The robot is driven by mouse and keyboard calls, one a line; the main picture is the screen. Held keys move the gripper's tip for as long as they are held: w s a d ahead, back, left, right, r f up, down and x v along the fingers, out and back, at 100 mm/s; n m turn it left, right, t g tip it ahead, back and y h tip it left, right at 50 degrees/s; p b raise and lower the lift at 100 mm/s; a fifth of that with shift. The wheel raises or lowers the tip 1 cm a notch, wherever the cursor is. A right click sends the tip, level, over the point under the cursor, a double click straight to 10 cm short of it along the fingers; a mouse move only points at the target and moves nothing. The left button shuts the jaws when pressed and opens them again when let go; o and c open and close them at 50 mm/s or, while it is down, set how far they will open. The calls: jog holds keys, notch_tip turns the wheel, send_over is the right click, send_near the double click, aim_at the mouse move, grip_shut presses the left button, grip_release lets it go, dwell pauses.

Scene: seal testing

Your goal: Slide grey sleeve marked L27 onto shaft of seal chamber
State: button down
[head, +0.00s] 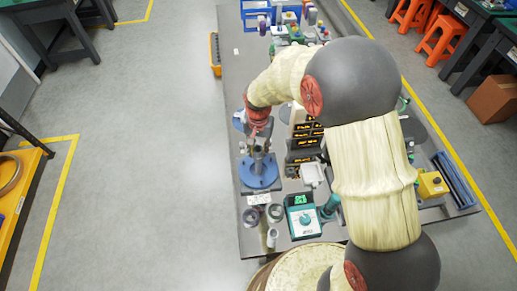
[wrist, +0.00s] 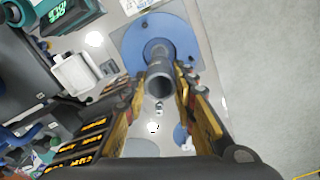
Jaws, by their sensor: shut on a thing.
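The seal chamber's blue round base (head: 260,172) stands on the grey table below my gripper (head: 257,136) in the head view. In the wrist view, the blue base (wrist: 133,40) lies just past my fingertips (wrist: 160,84). My gripper is shut on a grey sleeve (wrist: 159,88), with a finger on each side and its open end facing the wrist camera. The sleeve lines up roughly with the grey upright at the base's centre. I cannot tell whether the sleeve is around the shaft or only above it. The L27 mark is not readable.
A teal device with a green display (head: 302,216) and several small rings and cylinders stand near the front edge. Black bins with orange labels (head: 305,140) and a white tray (head: 312,174) stand right of the chamber. Open floor lies left of the table.

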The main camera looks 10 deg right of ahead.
jog(key=shift+f, duration=0.15)
jog(key=shift+f+b, duration=0.4)
jog(key=shift+f, duration=0.15)
jog(key=c, duration=1.4)
grip_release()
notch_tip(320, 180, up, 5)
jog(key=p, duration=0.3)
jog(key=shift+p, duration=0.35)
